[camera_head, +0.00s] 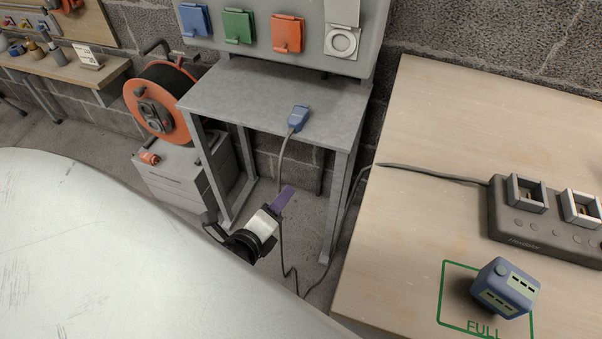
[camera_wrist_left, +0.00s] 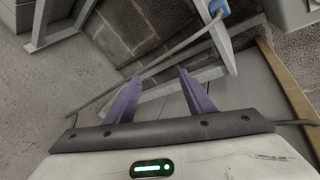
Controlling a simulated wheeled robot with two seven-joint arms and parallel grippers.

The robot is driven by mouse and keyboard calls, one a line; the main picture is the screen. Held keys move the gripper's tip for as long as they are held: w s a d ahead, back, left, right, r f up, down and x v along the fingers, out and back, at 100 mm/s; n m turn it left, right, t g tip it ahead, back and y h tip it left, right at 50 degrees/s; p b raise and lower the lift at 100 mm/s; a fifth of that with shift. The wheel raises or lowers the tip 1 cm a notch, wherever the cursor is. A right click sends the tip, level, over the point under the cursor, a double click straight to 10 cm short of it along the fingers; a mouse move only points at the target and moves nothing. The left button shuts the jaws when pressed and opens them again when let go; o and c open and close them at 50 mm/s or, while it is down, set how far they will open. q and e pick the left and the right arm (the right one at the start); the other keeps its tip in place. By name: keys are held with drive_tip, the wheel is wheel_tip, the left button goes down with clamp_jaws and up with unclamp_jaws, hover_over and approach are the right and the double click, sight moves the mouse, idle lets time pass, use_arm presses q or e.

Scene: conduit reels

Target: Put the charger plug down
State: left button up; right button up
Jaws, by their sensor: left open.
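The blue charger plug (camera_head: 298,117) lies on the small grey table (camera_head: 235,90) near its front edge. Its grey cable hangs over that edge toward the floor. My left gripper (camera_head: 285,197), with purple fingers, is below and in front of the table edge, apart from the plug. In the left wrist view the gripper (camera_wrist_left: 158,84) is open with nothing between its fingers. The plug (camera_wrist_left: 219,7) shows there at the top edge, beyond the fingertips, with the cable running down to the left. My right gripper is not in view.
A panel with blue, green and orange covered sockets (camera_head: 287,34) stands behind the table. An orange cable reel (camera_head: 163,100) is to its left. The wooden bench (camera_head: 425,150) at right holds a dark charging station (camera_head: 540,228) and a blue battery-like block (camera_head: 503,288) at the FULL mark.

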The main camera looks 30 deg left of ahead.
use_arm(q)
drive_tip(key=s+d+f+n+g+h, duration=0.2)
drive_tip(key=s+d+n+h, duration=0.1)
drive_tip(key=s+d+n, duration=0.2)
drive_tip(key=s+d+f+n+g+h, duration=0.2)
drive_tip(key=d+n, duration=0.6)
drive_tip(key=n, duration=0.5)
drive_tip(key=shift+s+d+f+n+h, duration=0.45)
drive_tip(key=shift+s+f, duration=0.4)
drive_tip(key=shift+s, duration=0.55)
drive_tip(key=shift+a, duration=0.1)
drive_tip(key=shift+s+a+r+p, duration=0.1)
drive_tip(key=shift+a+r+p, duration=0.05)
drive_tip(key=shift+r+p, duration=1.6)
drive_tip(key=shift+a+r+p, duration=0.1)
drive_tip(key=shift+r+p, duration=0.95)
drive_tip(key=shift+p, duration=1.3)
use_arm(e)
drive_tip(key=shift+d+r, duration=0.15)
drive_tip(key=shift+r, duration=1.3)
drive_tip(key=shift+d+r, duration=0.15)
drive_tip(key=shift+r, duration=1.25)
use_arm(q)
drive_tip(key=shift+r, duration=0.15)
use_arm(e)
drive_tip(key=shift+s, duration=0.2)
use_arm(q)
drive_tip(key=shift+c, duration=0.5)
